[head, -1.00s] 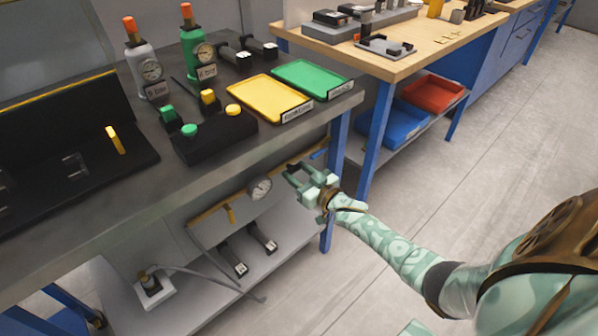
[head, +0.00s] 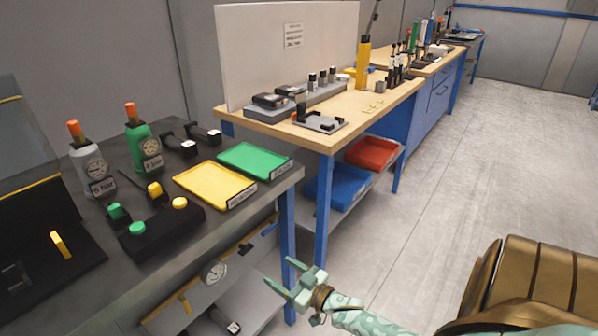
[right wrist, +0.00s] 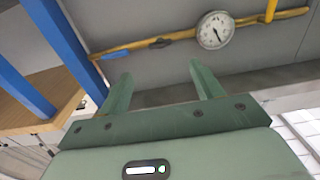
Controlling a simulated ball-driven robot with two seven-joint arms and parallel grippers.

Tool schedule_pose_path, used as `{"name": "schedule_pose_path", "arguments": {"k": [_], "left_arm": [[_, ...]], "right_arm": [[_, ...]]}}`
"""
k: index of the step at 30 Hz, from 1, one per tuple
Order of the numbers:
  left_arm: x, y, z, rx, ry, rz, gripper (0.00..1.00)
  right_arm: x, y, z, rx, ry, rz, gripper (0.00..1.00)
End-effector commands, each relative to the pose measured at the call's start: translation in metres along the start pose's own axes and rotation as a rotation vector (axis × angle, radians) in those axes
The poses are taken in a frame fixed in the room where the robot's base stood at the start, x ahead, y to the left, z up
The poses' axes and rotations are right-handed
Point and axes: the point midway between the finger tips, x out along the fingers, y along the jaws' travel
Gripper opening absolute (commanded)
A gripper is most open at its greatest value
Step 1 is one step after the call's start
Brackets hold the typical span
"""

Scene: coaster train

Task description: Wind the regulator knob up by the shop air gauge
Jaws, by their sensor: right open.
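The round white shop air gauge (head: 214,272) sits on a brass-coloured pipe under the dark bench's front edge. It also shows at the top of the right wrist view (right wrist: 215,30), its dial facing me. A small black fitting (right wrist: 160,43), possibly the regulator knob, sits on the pipe left of the gauge there. It shows as a dark spot right of the gauge in the head view (head: 245,248). My right gripper (head: 280,273) is open and empty, right of the gauge and apart from it. My left gripper is not in view.
A yellow lever (head: 185,302) hangs from the pipe on the gauge's other side. A blue bench leg (head: 288,240) stands close behind my right gripper. A lower shelf (head: 255,300) lies below the pipe. Open floor (head: 420,190) is to the right.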

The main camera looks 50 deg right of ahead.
Motion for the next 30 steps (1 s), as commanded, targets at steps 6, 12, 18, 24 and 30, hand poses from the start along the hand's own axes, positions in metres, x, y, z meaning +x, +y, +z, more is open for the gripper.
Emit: {"name": "schedule_pose_path", "arguments": {"k": [6, 12, 18, 24, 30], "left_arm": [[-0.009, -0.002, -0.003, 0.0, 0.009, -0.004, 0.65], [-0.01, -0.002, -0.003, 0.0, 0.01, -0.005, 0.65], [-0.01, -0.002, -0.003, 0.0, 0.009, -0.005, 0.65], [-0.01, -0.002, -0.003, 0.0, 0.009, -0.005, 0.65], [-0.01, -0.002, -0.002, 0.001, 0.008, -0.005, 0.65]], "right_arm": [[-0.036, 0.0, 0.0, 0.001, 0.0, 0.001, 0.65], [-0.044, 0.0, 0.001, 0.001, 0.0, 0.001, 0.65], [-0.044, 0.0, 0.001, 0.001, 0.0, 0.0, 0.65], [-0.044, 0.0, 0.001, 0.001, 0.0, 0.0, 0.65], [-0.044, 0.003, 0.009, -0.049, -0.041, 0.015, 0.65]]}}
